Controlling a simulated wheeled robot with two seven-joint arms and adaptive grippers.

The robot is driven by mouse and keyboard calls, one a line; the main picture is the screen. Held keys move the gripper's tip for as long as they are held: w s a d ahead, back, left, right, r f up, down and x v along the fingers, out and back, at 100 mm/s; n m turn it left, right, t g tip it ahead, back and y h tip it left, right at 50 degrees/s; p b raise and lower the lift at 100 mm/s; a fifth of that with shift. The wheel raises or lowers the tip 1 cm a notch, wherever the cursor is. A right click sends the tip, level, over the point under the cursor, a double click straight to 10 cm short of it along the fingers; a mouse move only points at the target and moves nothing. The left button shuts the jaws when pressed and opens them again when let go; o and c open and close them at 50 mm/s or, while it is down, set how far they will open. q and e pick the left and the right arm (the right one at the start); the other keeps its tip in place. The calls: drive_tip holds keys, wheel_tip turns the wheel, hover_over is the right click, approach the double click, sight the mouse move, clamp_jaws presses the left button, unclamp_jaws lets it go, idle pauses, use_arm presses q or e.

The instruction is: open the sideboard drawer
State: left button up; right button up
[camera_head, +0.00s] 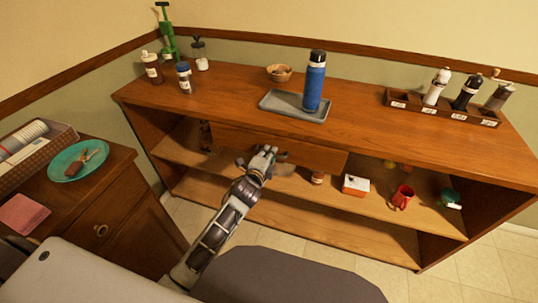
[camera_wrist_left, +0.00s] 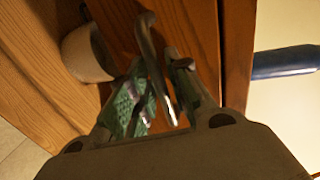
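The sideboard (camera_head: 228,95) is a long wooden unit with open shelves. Its drawer (camera_head: 318,157) is a wooden front under the middle of the top and looks closed. My left gripper (camera_head: 264,158) is in front of the drawer and covers part of it. In the left wrist view, the curved metal drawer handle (camera_wrist_left: 148,38) runs between the two green-padded fingers of my left gripper (camera_wrist_left: 163,85). The fingers are apart, with a gap beside the handle; I see no firm grip. The handle is hidden by my gripper in the head view. My right gripper is not in view.
On the sideboard top are a grey tray (camera_head: 285,107) with a blue bottle (camera_head: 314,88), a bowl (camera_head: 279,73) and a bottle rack (camera_head: 440,107). The lower shelf holds a red mug (camera_head: 402,197) and a white-and-orange box (camera_head: 355,186). A cabinet (camera_head: 115,215) stands at left.

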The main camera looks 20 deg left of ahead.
use_arm(q)
drive_tip(key=shift+c, duration=0.2)
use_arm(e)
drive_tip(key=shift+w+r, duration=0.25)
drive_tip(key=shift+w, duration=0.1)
use_arm(q)
clamp_jaws()
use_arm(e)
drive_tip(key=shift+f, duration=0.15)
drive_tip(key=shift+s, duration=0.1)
